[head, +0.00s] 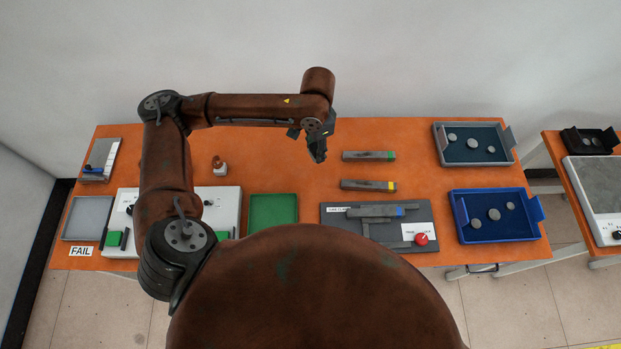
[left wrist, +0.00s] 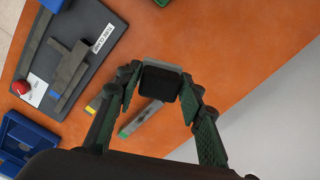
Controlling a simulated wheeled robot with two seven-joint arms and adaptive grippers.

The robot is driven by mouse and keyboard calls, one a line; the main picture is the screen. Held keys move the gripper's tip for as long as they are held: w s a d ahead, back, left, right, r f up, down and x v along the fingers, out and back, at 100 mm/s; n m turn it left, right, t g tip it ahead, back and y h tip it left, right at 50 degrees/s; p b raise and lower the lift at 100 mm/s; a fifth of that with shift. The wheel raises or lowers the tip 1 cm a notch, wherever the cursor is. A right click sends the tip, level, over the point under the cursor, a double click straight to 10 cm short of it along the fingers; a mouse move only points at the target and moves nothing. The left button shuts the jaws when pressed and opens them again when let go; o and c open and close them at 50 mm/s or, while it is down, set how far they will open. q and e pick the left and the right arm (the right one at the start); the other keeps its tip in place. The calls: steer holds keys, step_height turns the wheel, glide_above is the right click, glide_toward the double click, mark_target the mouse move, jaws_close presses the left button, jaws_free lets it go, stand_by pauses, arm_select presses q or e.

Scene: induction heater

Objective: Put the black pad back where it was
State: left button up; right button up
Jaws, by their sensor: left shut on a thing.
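The black pad (left wrist: 160,83) is a small dark square block with rounded corners, and a grey edge shows behind it. In the left wrist view it sits between the green-padded fingers of my left gripper (left wrist: 160,88), which is shut on it. In the head view my left gripper (head: 318,148) hangs over the back middle of the orange table, left of the green-ended grey bar (head: 367,156). I cannot make out the pad clearly there. My right gripper is not in view.
A yellow-ended bar (head: 366,185) lies in front of the green-ended one. A dark grey plate (head: 335,218) with a clamp and red knob (head: 421,239) is at front. A grey tray (head: 439,134) and blue tray (head: 455,207) stand right.

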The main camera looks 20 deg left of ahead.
arm_select(q)
steer(key=s+d+f+m+p, duration=0.25)
steer(key=s+m, duration=0.35)
steer(key=m, duration=0.6)
steer(key=s+d+f+m+p, duration=0.15)
steer(key=s+f+m, duration=0.35)
steer(key=m, duration=0.6)
glide_above(308, 180)
steer(key=f, duration=0.8)
steer(key=shift+s+d, duration=0.25)
steer(key=shift+s, duration=0.15)
steer(key=shift+w+a+f, duration=0.2)
steer(key=shift+w+f, duration=0.1)
steer(key=shift+f, duration=0.15)
step_height(308, 180, down, 3)
steer(key=shift+w+f, duration=0.15)
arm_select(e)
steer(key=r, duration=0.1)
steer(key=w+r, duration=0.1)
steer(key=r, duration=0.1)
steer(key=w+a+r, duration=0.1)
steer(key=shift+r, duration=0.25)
